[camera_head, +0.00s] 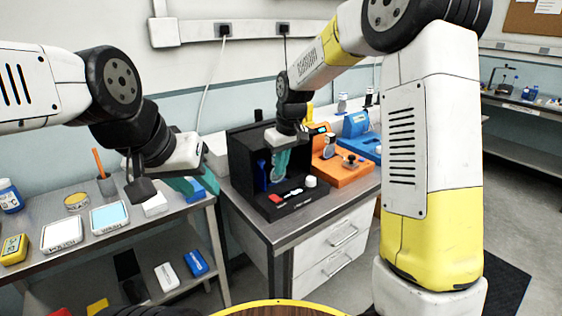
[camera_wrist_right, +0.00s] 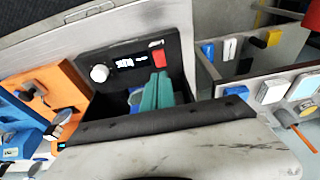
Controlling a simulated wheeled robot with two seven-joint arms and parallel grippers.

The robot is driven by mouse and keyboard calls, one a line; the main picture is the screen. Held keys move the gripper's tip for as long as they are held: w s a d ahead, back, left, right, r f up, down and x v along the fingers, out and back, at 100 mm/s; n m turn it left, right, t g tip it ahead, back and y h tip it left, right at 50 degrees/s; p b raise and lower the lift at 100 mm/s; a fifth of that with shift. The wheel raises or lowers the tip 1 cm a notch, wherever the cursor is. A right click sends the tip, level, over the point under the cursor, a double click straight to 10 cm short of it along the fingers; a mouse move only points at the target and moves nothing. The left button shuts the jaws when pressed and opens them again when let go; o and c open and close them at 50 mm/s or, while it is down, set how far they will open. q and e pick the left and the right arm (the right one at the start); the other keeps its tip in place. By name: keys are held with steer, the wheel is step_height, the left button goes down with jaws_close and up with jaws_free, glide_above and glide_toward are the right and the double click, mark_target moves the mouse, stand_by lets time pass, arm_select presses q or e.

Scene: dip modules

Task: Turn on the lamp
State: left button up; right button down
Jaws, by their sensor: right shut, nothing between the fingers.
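A black open-fronted box (camera_head: 241,152) stands on the metal bench; no other lamp is clear, so I take it for the lamp. Its low front panel has a red switch (camera_head: 274,198) and a white round knob (camera_head: 311,181). In the right wrist view the red switch (camera_wrist_right: 157,44) lies just past my right fingertips, and the knob (camera_wrist_right: 99,73) is left of them. My right gripper (camera_head: 279,178) is shut and empty, pointing down in front of the box opening, above the panel; contact with the switch is not visible.
Blue items (camera_head: 262,175) stand inside the box. An orange device (camera_head: 345,172) and a blue device (camera_head: 357,143) are right of it. The left shelf (camera_head: 85,258) holds trays, a pen cup (camera_head: 107,186) and small boxes. The box's dark top edge is close under my right wrist.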

mark_target(278, 199)
steer(key=x, duration=0.6)
steer(key=s+x, duration=0.1)
steer(key=x, duration=0.2)
steer(key=shift+d+f, duration=0.15)
steer(key=shift+d, duration=0.15)
steer(key=shift+f, duration=0.35)
steer(key=shift+f, duration=0.1)
steer(key=shift+s+d+f, duration=0.1)
steer(key=shift+s+f, duration=0.05)
steer(key=shift+f, duration=0.1)
steer(key=shift+r, duration=0.1)
steer(key=shift+w+a+r, duration=0.35)
steer(key=shift+w+a, duration=0.1)
steer(key=shift+w, duration=0.15)
